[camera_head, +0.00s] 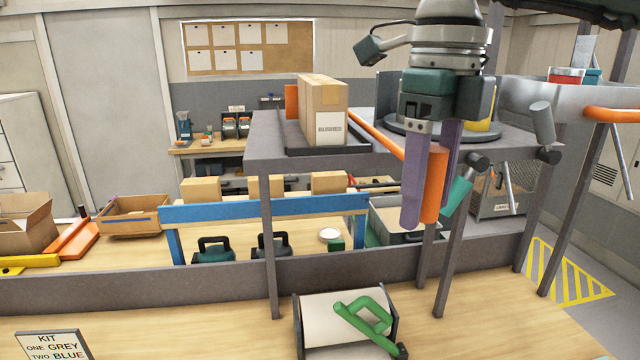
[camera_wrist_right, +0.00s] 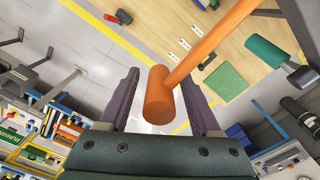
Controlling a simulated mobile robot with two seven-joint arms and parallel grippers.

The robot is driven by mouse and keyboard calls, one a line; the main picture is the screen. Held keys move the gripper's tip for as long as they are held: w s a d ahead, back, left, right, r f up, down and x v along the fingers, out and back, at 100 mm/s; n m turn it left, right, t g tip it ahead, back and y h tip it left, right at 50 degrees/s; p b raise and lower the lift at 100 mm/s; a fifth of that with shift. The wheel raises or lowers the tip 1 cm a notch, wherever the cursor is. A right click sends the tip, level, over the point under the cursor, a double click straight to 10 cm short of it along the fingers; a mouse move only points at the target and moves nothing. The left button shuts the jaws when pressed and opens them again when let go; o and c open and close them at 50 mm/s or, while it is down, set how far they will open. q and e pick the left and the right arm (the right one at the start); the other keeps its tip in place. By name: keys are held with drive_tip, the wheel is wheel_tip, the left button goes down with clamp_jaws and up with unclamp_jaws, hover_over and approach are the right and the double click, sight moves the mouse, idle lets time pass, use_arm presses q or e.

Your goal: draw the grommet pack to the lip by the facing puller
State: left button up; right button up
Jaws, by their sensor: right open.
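A tan carton with a white label (camera_head: 322,108), which looks like the grommet pack, stands upright on a dark tray on the raised grey shelf; its label is too small to read surely. An orange puller has a plate (camera_head: 291,104) at the carton's left, a bar (camera_head: 375,133) running right and forward, and a thick handle (camera_head: 434,185) past the shelf's front. My right gripper (camera_head: 428,208) points down with its purple fingers either side of this handle. In the right wrist view the handle (camera_wrist_right: 158,97) lies between the open fingers, with gaps visible. My left gripper is not in view.
A teal handle (camera_head: 456,194) hangs close right of my right gripper. A round turntable (camera_head: 390,130) is on the shelf behind it. A grey shelf post (camera_head: 268,245) stands left.

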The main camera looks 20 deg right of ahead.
wheel_tip(320, 180, up, 10)
drive_tip(key=p, duration=0.6)
drive_tip(key=shift+f, duration=0.25)
